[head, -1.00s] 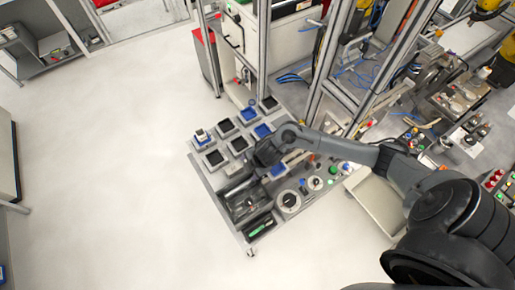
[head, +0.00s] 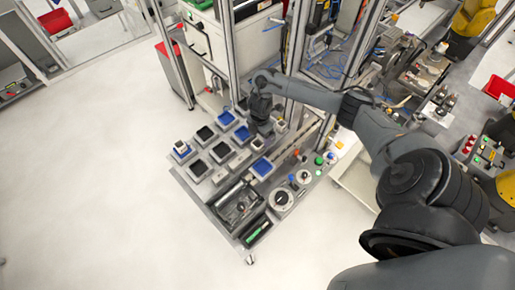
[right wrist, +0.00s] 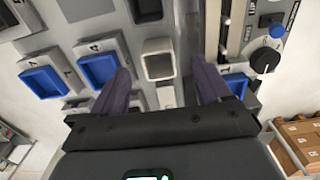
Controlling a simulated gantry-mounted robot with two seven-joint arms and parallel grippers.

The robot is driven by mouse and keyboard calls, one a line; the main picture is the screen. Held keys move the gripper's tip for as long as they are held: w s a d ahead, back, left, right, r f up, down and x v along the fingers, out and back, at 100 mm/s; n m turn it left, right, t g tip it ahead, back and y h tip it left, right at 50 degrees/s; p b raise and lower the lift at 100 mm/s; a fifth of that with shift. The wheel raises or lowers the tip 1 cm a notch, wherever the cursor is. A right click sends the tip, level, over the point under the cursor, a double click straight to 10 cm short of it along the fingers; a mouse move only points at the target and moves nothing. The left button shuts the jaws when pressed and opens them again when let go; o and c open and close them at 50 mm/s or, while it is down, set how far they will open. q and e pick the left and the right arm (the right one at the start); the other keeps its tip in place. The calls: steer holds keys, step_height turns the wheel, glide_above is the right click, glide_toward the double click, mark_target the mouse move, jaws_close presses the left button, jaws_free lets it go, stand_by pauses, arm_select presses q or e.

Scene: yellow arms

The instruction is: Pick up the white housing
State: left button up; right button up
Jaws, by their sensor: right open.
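A pale, hollow, square housing (right wrist: 158,45) sits on the bench in the right wrist view, ahead of and between the two fingers. My right gripper (right wrist: 160,70) is open around the line to it, with dark fingers on either side and nothing between them. In the head view my right gripper (head: 262,127) points down over the back of the bench, beside the trays, and hides what is beneath it. My left gripper is not in view.
Blue trays (right wrist: 97,70) and a black tray (right wrist: 146,10) flank the housing. A black knob and blue button (right wrist: 265,60) stand to the right. Metal frame posts (head: 300,40) rise behind the bench. Open floor (head: 90,190) lies to the left.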

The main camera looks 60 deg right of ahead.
mark_target(258, 143)
steer(key=shift+w+a+f, duration=0.1)
steer(key=shift+a+f, duration=0.15)
steer(key=shift+f, duration=0.75)
steer(key=shift+a+f, duration=0.1)
steer(key=shift+f, duration=0.3)
steer(key=shift+w+f, duration=0.15)
steer(key=shift+f, duration=1.15)
steer(key=c, duration=1)
steer(key=shift+c, duration=0.2)
steer(key=shift+r, duration=0.15)
